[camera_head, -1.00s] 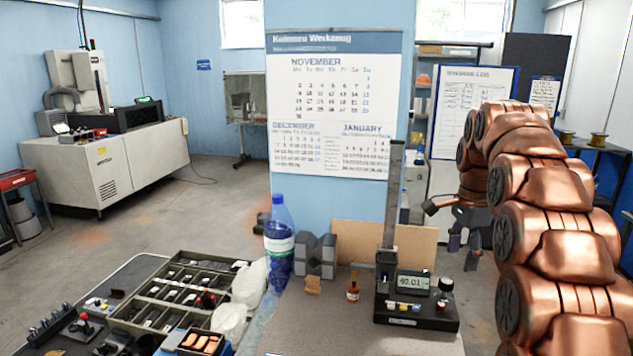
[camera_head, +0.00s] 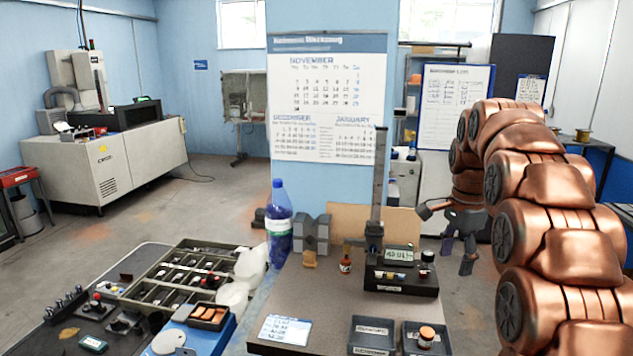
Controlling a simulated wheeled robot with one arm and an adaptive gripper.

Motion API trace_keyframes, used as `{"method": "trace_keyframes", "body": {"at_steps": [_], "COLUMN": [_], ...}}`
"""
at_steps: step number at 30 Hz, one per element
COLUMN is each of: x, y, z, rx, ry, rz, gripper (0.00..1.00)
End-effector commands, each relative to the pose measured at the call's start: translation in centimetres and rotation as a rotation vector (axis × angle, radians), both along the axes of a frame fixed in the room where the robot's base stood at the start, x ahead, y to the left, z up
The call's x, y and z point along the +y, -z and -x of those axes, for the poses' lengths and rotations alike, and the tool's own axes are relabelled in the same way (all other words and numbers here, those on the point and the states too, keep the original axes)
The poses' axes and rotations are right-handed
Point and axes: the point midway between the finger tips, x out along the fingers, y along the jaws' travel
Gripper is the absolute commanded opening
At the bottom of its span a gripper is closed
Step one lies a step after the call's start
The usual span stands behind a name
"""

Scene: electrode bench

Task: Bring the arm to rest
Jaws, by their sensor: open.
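My copper-coloured arm stands folded at the right of the head view. My gripper (camera_head: 458,247) hangs from it, pointing down, with its dark fingers apart and nothing between them. It is right of the height gauge (camera_head: 400,280), which stands on the grey bench top (camera_head: 335,305) with a tall column and a lit display. The gripper appears apart from the gauge; its exact distance is hard to tell.
A compartment tray (camera_head: 160,318) lies left.

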Motion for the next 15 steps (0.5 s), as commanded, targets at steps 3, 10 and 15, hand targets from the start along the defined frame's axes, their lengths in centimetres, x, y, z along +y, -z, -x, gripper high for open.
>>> {"method": "trace_keyframes", "body": {"at_steps": [3,10,15], "x": [0.6,1.8,3.4], "y": [0.3,1.3,2.8], "z": [1.0,3.5,6.8], "rx": [0.002,0.015,0.029], "ry": [-0.041,-0.148,-0.283], "rz": [0.0,-0.003,-0.007], "gripper": [0.61,0.61,0.61]}}
